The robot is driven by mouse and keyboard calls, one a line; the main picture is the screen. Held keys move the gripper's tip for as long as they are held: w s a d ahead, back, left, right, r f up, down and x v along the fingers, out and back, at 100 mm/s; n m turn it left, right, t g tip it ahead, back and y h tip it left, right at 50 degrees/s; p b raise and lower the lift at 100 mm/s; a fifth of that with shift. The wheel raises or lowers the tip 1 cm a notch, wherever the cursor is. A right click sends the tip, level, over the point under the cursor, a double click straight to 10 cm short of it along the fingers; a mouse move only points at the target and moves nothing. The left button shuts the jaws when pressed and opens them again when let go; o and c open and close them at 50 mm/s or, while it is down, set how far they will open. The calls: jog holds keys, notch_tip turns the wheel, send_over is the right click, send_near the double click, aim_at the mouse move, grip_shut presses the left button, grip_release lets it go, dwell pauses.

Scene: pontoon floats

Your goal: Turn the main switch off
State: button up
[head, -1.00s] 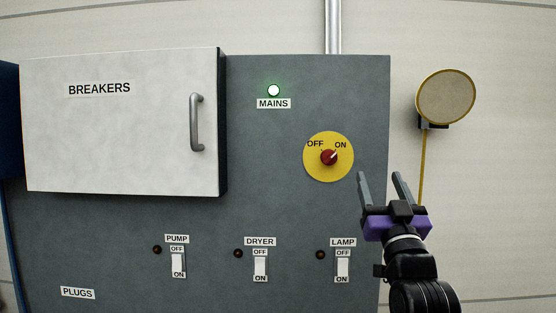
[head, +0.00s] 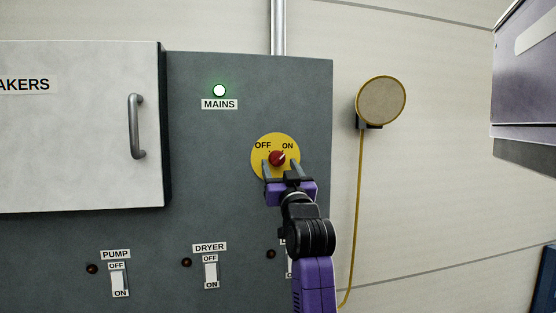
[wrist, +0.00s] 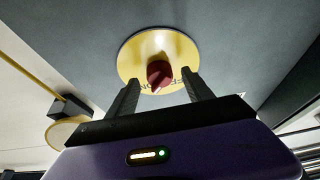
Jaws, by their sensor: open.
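The main switch is a red knob (head: 277,158) on a round yellow plate (head: 262,141) marked OFF and ON. Its white pointer mark points up and right, toward ON. The green MAINS lamp (head: 219,91) above it is lit. My gripper (head: 280,167) is open at the lower part of the plate, with one finger on each side of the knob in the picture. In the wrist view the knob (wrist: 159,73) shows just beyond and between the fingertips (wrist: 161,80). I see no clear contact with it.
The breaker box door (head: 80,130) with its handle (head: 137,126) is at the left. PUMP (head: 119,280) and DRYER (head: 211,272) switches sit below; my arm partly hides the lamp switch. A round yellow-rimmed device (head: 381,100) with a cord hangs at right.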

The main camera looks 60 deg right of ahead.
jog(key=shift+x, duration=0.9)
jog(key=shift+s, duration=0.1)
grip_shut()
